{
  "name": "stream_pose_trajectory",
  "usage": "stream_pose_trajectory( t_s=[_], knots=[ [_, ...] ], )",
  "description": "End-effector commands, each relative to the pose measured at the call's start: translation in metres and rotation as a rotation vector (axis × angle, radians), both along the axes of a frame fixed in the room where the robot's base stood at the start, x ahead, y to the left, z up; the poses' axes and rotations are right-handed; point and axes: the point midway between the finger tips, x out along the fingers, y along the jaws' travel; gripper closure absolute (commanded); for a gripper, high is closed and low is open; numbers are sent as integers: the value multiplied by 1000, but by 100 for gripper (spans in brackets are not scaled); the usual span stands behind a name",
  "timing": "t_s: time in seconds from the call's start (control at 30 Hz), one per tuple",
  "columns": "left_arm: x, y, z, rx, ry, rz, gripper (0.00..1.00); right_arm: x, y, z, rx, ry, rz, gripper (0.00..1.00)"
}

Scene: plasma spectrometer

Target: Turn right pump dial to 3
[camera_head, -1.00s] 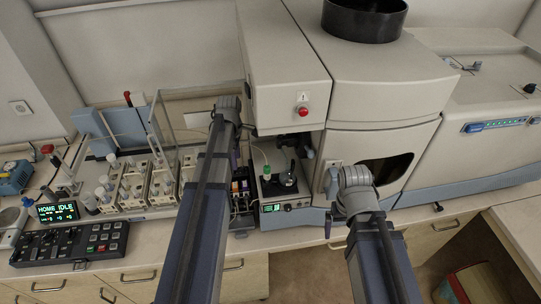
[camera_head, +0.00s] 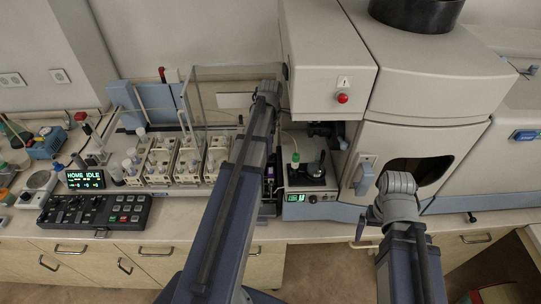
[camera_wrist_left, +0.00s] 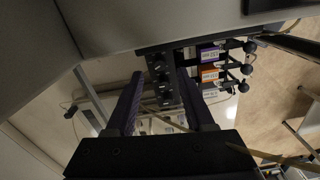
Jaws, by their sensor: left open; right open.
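I cannot tell for certain which control is the right pump dial. A black control box (camera_head: 95,212) with small knobs and a keypad lies at the left of the bench. A small unit with a green display (camera_head: 309,198) stands right of my left arm. My left gripper (camera_wrist_left: 160,76) is open in the left wrist view, with its fingers either side of a dark strip (camera_wrist_left: 165,82). Several black knobs (camera_wrist_left: 248,47) beside purple and orange labels (camera_wrist_left: 209,74) are right of the fingers. My right gripper (camera_head: 371,217) is small and partly hidden by its wrist, in front of the large instrument.
The large beige instrument (camera_head: 425,125) with a red button (camera_head: 343,98) fills the right side. A screen reading HOME IDLE (camera_head: 85,180) stands behind the control box. Drawers (camera_head: 150,262) lie below the bench edge.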

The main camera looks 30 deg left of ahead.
Motion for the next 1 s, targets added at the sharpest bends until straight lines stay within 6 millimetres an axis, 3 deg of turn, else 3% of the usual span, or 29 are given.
stream_pose_trajectory(
  t_s=[0.03, 0.1, 0.3, 0.67, 1.0],
  knots=[
    [0, 0, -14, 0, 0, 0, 47, 0, 0, -14, 0, 0, -1, 0],
    [0, 0, -23, 0, 0, 0, 47, 0, 0, -23, 0, -1, -2, 0],
    [0, 0, -42, 0, 0, -1, 47, 0, 0, -42, -1, -1, 1, 0],
    [0, 0, -43, 0, 0, -1, 47, 0, 0, -43, -1, -1, 3, 0],
    [0, 0, -43, 0, 0, 0, 84, 0, 0, -43, -1, -1, 3, 0]
  ],
)
